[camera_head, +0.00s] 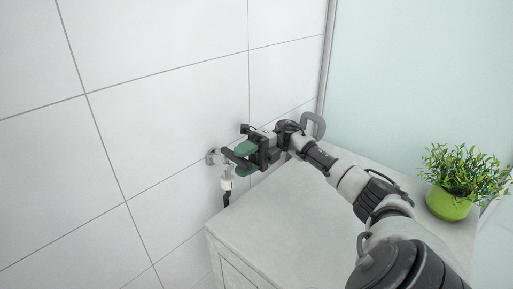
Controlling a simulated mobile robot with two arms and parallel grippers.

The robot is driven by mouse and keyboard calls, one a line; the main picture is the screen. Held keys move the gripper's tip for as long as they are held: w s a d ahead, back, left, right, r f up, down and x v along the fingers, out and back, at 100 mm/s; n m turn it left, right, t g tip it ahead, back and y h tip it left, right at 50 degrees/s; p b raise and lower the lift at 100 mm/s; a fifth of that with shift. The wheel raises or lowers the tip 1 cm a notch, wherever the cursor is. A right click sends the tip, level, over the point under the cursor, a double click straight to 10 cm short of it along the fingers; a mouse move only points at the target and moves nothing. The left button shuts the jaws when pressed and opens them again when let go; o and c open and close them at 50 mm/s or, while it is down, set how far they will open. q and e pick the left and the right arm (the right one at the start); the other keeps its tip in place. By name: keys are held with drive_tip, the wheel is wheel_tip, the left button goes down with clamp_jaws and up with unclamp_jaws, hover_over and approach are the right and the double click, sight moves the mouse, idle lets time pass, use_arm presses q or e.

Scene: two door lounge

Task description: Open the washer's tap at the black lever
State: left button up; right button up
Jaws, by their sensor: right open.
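The washer's tap (213,157) is a metal fitting on the white tiled wall, left of the cabinet. Its spout and a pale connector (227,184) point down to a dark hose. The black lever (230,156) sticks out from the tap toward the right. My right gripper (241,159) is open, with green fingertips above and below the lever's outer part. I cannot tell whether either fingertip touches the lever. The gripper hides the lever's right end. My left gripper is not in view.
A pale cabinet top (275,215) lies below my right arm. A green pot with a leafy plant (450,203) stands at its right end. A grey curved handle (314,124) shows behind my wrist, near a pale glass panel (420,70). The wall left of the tap is clear.

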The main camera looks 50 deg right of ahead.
drive_tip(key=d+b, duration=0.2)
drive_tip(key=d, duration=0.6)
drive_tip(key=shift+s+d, duration=0.15)
drive_tip(key=shift+f, duration=0.1)
